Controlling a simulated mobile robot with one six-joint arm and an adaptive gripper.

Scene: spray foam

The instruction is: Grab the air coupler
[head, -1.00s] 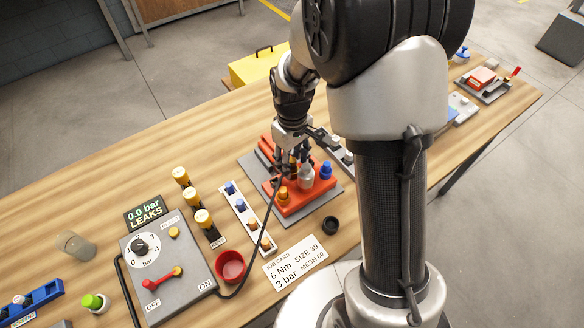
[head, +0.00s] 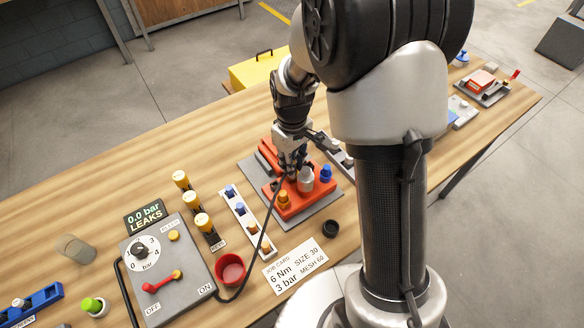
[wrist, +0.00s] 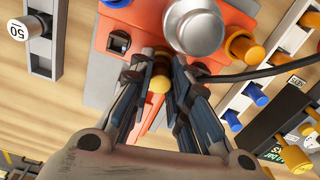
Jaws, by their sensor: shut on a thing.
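My gripper (head: 290,163) is low over the orange-red fixture (head: 306,203). In the wrist view its two dark fingers (wrist: 160,76) are shut on a small brass-coloured piece (wrist: 158,84), which I take to be the air coupler. A black hose (wrist: 262,73) runs in from the right to behind the right finger. In the head view the hose (head: 265,222) runs from near the red cup up to my gripper. The fingers hide most of the coupler, and I cannot tell whether it touches the fixture.
A silver cylinder (wrist: 195,27), an orange knob (wrist: 243,48) and a blue knob (head: 326,173) stand on the fixture close to my fingers. A grey control box (head: 165,262), a red cup (head: 230,268) and a job card (head: 296,263) lie nearer.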

